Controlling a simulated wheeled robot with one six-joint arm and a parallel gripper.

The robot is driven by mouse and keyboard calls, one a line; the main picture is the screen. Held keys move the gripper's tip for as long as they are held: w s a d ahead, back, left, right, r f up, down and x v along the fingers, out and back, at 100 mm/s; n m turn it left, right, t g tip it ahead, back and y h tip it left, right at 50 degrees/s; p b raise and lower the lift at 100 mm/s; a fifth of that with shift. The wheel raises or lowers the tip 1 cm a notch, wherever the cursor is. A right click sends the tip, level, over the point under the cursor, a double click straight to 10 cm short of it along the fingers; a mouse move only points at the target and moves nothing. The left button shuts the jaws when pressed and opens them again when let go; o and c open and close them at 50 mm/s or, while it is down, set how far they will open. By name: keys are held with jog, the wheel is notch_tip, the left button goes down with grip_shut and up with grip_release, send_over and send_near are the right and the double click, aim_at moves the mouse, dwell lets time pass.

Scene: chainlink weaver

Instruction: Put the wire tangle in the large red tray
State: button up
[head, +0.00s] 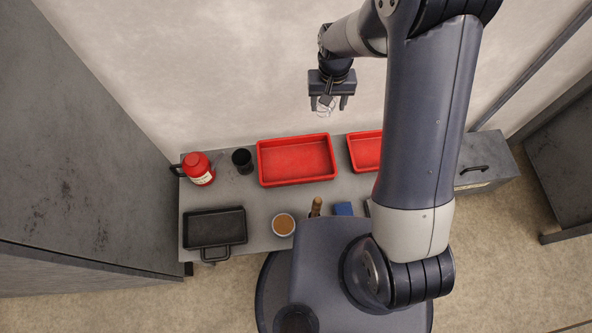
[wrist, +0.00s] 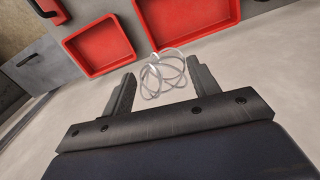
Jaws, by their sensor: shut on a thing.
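The wire tangle (head: 325,110) is a loose bundle of thin silvery loops. It sits between the fingers of my gripper (head: 328,104), raised near the wall behind the workbench. In the wrist view the tangle (wrist: 163,74) shows at the fingertips of my gripper (wrist: 164,92), which is shut on it with the fingers well apart. The large red tray (head: 297,139) stands empty at the back of the bench, below the gripper in the head view. It is the right-hand red tray (wrist: 187,38) in the wrist view, cut off by the top edge.
A smaller red tray (head: 364,150) stands right of the large one, partly hidden by my arm. A red canister (head: 199,168), a black cup (head: 242,160), a black pan (head: 214,228), a bowl (head: 284,224) and a blue block (head: 343,208) are on the bench.

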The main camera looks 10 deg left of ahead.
jog(key=n+b, duration=0.1)
jog(key=b, duration=1.3)
send_near(296, 163)
notch_tip(296, 163, down, 6)
jog(key=b, duration=0.4)
jog(key=shift+r, duration=0.1)
jog(key=shift+b, duration=0.3)
jog(key=o, duration=1)
jog(key=shift+o, duration=0.2)
notch_tip(296, 163, up, 12)
jog(key=p, duration=0.5)
jog(key=shift+p, duration=0.4)
jog(key=shift+r, duration=0.15)
